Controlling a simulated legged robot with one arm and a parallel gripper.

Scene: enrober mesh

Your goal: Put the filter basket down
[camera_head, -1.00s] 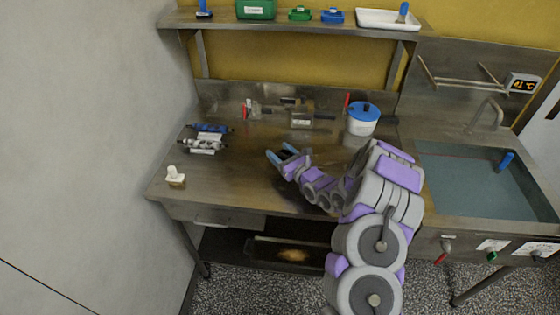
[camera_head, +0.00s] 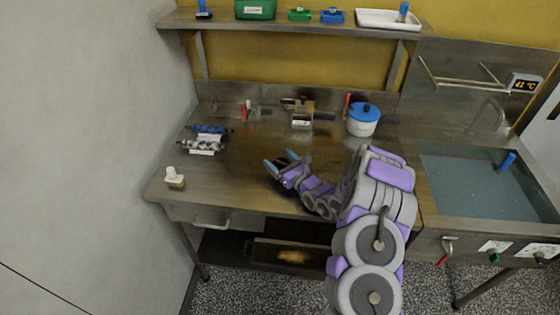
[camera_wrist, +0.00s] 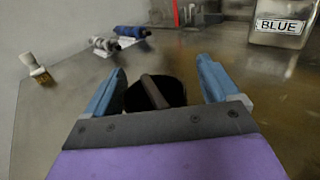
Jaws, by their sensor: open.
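A dark round filter basket (camera_wrist: 172,92) with a brown bar handle (camera_wrist: 155,92) across its top shows in the wrist view. My gripper (camera_wrist: 160,75) is open, with one blue finger on each side of the basket. Gaps show between the fingers and the handle. The lower part of the basket is hidden behind my gripper's palm, so its contact with the table cannot be seen. In the head view my gripper (camera_head: 282,164) is low over the middle of the steel table (camera_head: 245,170).
Rollers (camera_head: 205,145) lie at the table's left, with a small white-topped block (camera_head: 174,178) at the front left corner. A box labelled BLUE (camera_wrist: 284,22) and a blue-lidded pot (camera_head: 363,121) stand behind. A water-filled sink (camera_head: 475,185) is at right.

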